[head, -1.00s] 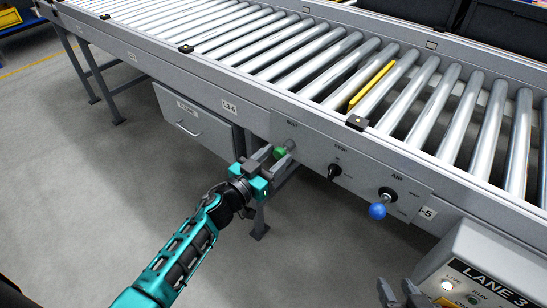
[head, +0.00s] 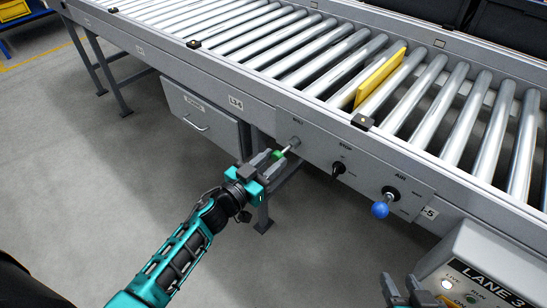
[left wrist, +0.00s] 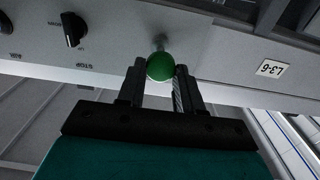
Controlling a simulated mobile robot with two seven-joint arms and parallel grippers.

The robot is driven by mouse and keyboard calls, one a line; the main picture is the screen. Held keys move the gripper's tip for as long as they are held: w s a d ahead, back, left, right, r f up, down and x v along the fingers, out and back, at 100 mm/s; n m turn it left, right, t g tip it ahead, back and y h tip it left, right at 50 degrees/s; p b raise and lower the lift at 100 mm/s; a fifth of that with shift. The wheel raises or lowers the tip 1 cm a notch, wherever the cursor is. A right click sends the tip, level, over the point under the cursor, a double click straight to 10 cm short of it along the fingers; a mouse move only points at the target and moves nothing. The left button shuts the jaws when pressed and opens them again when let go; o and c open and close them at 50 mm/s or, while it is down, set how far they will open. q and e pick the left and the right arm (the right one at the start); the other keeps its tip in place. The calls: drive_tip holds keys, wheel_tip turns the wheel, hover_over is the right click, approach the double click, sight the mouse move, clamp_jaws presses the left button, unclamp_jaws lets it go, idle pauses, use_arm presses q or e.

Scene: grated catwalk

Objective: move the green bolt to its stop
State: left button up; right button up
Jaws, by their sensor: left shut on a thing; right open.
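The green bolt is a green round knob (head: 277,154) on a thin silver rod that runs into a collar on the conveyor's side panel, under the label BOLT. My left gripper (head: 271,159) is shut on the knob, with some of the rod bare between knob and collar. In the left wrist view the green knob (left wrist: 160,67) sits between the two dark fingertips (left wrist: 158,73), the panel just behind it. My right gripper (head: 406,288) is open and empty at the bottom edge of the head view, far from the bolt.
The panel also holds a black STOP knob (head: 338,168) and a blue-tipped AIR lever (head: 381,209). A yellow plate (head: 381,77) stands up between the conveyor rollers. A grey drawer box (head: 202,118) hangs left of the bolt. A LANE 3 box (head: 487,264) is at lower right.

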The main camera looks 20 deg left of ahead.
use_arm(q)
drive_tip(key=o, duration=1)
drive_tip(key=shift+s, duration=0.15)
drive_tip(key=p+v, duration=0.2)
drive_tip(key=v, duration=1)
drive_tip(key=shift+s+a, duration=0.2)
drive_tip(key=shift+s, duration=0.15)
use_arm(e)
wheel_tip(320, 180, up, 2)
drive_tip(key=shift+a, duration=0.1)
use_arm(q)
drive_tip(key=shift+r, duration=0.1)
use_arm(e)
drive_tip(key=shift+r, duration=0.1)
